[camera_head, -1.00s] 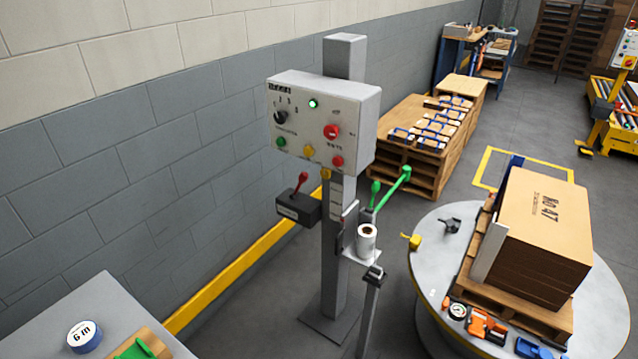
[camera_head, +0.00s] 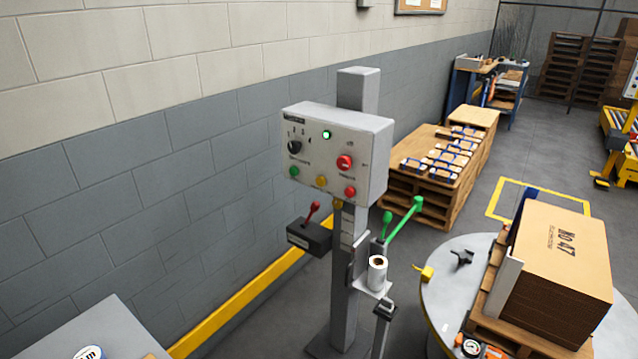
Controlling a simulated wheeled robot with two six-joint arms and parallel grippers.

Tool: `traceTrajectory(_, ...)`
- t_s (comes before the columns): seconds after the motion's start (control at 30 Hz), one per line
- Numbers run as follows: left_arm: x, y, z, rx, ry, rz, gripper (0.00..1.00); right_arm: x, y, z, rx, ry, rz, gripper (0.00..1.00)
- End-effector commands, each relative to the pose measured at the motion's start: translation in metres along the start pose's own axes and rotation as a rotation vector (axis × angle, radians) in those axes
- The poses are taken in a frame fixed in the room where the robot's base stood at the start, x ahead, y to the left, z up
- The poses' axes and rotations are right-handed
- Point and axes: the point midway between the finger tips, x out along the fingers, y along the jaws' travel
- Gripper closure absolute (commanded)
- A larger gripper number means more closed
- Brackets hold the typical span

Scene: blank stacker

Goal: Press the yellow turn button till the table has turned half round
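The yellow button (camera_head: 321,181) sits low on the front of the grey control box (camera_head: 372,140), between a green button (camera_head: 294,172) and a red button (camera_head: 350,192). The box is fixed to a grey post (camera_head: 343,285). A green lamp (camera_head: 326,134) on the box is lit. The round turntable (camera_head: 447,270) is at the lower right, cut off by the frame. Neither of my grippers is in view, and nothing touches the button.
A black box with a red lever (camera_head: 311,232) juts out left of the post. A green lever (camera_head: 403,217) and a white paper roll (camera_head: 377,272) are on its right. A grey table (camera_head: 88,325) is at the lower left. Clear floor lies behind the turntable.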

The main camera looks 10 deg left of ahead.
Motion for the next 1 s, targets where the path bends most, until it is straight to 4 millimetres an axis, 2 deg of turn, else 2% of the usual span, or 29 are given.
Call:
traceTrajectory(0.03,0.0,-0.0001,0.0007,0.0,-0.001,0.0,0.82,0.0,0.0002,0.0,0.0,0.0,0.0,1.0)
traceTrajectory(0.17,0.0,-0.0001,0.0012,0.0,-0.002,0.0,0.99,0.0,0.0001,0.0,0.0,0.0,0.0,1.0)
traceTrajectory(0.2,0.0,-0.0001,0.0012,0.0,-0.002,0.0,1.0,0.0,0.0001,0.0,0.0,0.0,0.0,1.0)
traceTrajectory(1.0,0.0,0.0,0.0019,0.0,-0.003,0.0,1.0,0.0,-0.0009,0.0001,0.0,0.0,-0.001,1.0)
